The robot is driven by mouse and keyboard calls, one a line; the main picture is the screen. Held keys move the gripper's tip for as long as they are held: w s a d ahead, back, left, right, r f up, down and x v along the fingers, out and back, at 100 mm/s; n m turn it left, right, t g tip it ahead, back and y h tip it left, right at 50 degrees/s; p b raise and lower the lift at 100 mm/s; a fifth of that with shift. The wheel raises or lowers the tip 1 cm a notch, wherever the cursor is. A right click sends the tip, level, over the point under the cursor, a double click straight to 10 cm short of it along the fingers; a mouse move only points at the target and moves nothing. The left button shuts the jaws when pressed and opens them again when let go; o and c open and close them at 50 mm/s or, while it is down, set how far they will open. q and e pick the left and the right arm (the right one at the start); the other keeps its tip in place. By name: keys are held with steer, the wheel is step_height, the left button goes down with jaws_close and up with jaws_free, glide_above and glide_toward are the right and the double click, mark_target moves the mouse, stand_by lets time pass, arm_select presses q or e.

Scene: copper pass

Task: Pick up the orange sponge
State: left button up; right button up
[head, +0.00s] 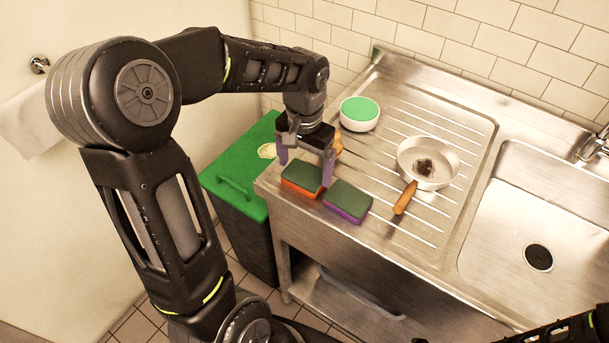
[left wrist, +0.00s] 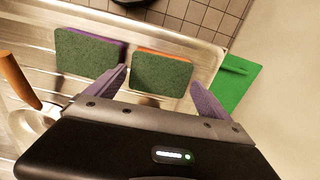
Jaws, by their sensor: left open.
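The orange sponge (head: 301,181) has a dark green scouring top and lies near the front left corner of the steel drainboard. In the left wrist view the orange sponge (left wrist: 161,73) shows its green face, with an orange edge at the top, between the two fingers. My left gripper (head: 305,172) is open, with its purple fingers pointing down over the orange sponge and one to each side. In the left wrist view my left gripper (left wrist: 160,90) holds nothing. I cannot tell whether the fingers touch the sponge. My right gripper is not in view.
A purple sponge (head: 347,202) lies close to the right of the orange one. A pan (head: 427,164) with a wooden handle and the sink (head: 538,215) are to the right. A green-lidded bin (head: 236,185) stands at the left.

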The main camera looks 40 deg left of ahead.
mark_target(305, 174)
arm_select(q)
steer(key=shift+f, duration=1.4)
steer(key=c, duration=1)
steer(key=shift+o, duration=0.2)
step_height(305, 174, up, 10)
steer(key=b, duration=0.1)
